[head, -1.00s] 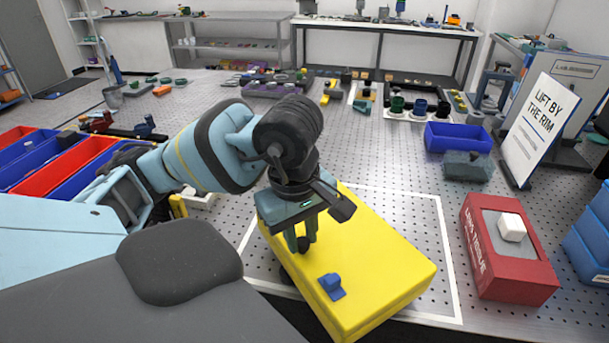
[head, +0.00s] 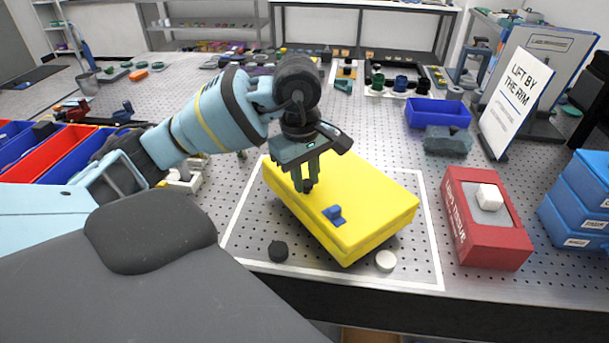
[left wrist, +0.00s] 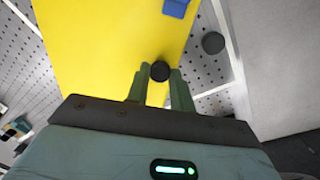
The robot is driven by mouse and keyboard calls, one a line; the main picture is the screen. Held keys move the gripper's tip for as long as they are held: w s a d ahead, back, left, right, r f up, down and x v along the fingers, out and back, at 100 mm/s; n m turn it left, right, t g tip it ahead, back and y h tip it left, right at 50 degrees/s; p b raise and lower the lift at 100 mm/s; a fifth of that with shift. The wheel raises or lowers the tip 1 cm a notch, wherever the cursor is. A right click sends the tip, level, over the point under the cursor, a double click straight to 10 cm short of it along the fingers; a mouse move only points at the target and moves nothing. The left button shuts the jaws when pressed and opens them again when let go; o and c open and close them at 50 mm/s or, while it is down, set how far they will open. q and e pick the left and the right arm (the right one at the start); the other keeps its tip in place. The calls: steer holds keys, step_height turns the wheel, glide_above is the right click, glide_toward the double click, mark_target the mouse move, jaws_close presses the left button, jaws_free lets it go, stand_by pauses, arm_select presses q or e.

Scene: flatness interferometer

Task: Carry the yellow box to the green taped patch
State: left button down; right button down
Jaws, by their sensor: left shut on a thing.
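The yellow box (head: 345,205) is a flat slab with a blue latch (head: 334,215) on top, and it is over the white-outlined area of the perforated table. My left gripper (head: 307,184) is above its left part, fingers pointing down, shut on the small black knob on its top. In the left wrist view the black knob (left wrist: 160,71) shows between the fingertips, with the yellow surface (left wrist: 100,45) behind. I cannot tell whether the box touches the table. No green taped patch shows. My right gripper is out of view.
A dark round piece (head: 278,251) and a white one (head: 386,261) lie by the box's near side. A red tissue box (head: 455,225) stands right, with blue drawers (head: 580,205) beyond. Red and blue bins (head: 60,153) are left. A blue bin (head: 437,113) and sign (head: 518,95) stand behind.

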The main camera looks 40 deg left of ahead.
mark_target(306, 181)
arm_select(q)
steer(key=shift+w+a+r, duration=0.15)
steer(key=shift+w, duration=0.15)
steer(key=shift+f, duration=1.75)
steer(key=c, duration=1.2)
jaws_free()
steer(key=shift+f, duration=0.15)
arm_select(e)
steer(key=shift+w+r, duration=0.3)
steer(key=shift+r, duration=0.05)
arm_select(q)
steer(key=shift+r, duration=0.35)
steer(key=r, duration=0.6)
steer(key=s+r+p, duration=0.1)
steer(key=r, duration=0.3)
steer(key=shift+a+r, duration=0.1)
steer(key=shift+r, duration=0.55)
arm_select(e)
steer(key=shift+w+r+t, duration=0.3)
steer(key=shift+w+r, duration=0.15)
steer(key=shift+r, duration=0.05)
